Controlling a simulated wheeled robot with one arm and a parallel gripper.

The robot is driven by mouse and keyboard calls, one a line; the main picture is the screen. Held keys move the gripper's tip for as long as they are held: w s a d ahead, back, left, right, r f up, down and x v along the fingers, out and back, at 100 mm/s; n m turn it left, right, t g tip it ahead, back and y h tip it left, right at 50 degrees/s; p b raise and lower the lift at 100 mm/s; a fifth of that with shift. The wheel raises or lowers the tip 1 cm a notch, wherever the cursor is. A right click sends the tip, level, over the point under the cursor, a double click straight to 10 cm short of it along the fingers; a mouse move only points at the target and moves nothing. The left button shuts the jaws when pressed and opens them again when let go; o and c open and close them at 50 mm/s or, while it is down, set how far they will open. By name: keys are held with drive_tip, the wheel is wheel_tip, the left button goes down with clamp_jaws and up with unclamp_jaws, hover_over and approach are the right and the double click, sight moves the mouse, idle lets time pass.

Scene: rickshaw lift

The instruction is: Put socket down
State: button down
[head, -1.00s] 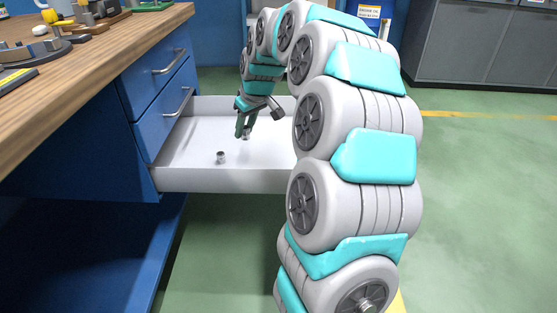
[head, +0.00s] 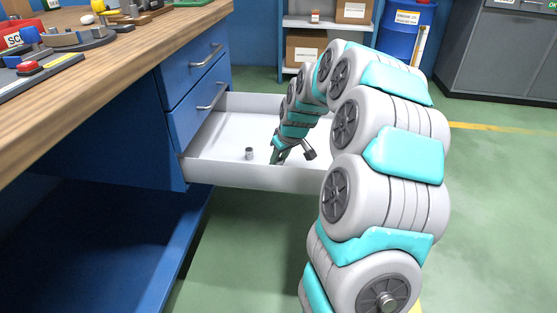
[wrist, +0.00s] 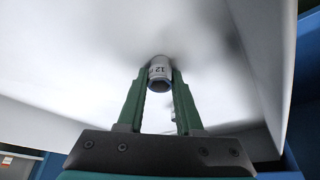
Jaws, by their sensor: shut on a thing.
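My gripper (head: 275,160) reaches down into the open drawer, close to its near wall. In the wrist view its two green fingers (wrist: 160,85) are shut on a silver socket (wrist: 160,72) marked "12", held at the fingertips. The white drawer floor lies beyond it; I cannot tell whether the socket touches it. In the head view the held socket is hidden. Another small socket (head: 249,153) stands on the drawer floor, left of my gripper.
The white drawer (head: 225,175) sticks out of a blue cabinet (head: 135,130) under a wooden bench top (head: 130,60) with tools on it. Two shut drawers are above. A shelf with boxes (head: 305,47) and a blue barrel (head: 405,35) stand behind.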

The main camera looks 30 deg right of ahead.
drive_tip(key=c, duration=0.6)
unclamp_jaws()
drive_tip(key=shift+o, duration=0.2)
drive_tip(key=a+v, duration=0.1)
drive_tip(key=v, duration=1.1)
drive_tip(key=s+a+g, duration=0.1)
drive_tip(key=s+a, duration=0.6)
drive_tip(key=a, duration=0.1)
drive_tip(key=s+a+f+g, duration=0.1)
drive_tip(key=s+a, duration=0.2)
drive_tip(key=s, duration=0.7)
drive_tip(key=s+a+f+m+g, duration=0.1)
drive_tip(key=s+a+f+g, duration=0.1)
drive_tip(key=s, duration=0.7)
drive_tip(key=s+a+f+m+g+h, duration=0.1)
drive_tip(key=s+a, duration=0.3)
drive_tip(key=s, duration=0.6)
drive_tip(key=shift+s+a+f+g, duration=0.2)
drive_tip(key=shift+s+f+g, duration=0.2)
drive_tip(key=shift+g, duration=0.2)
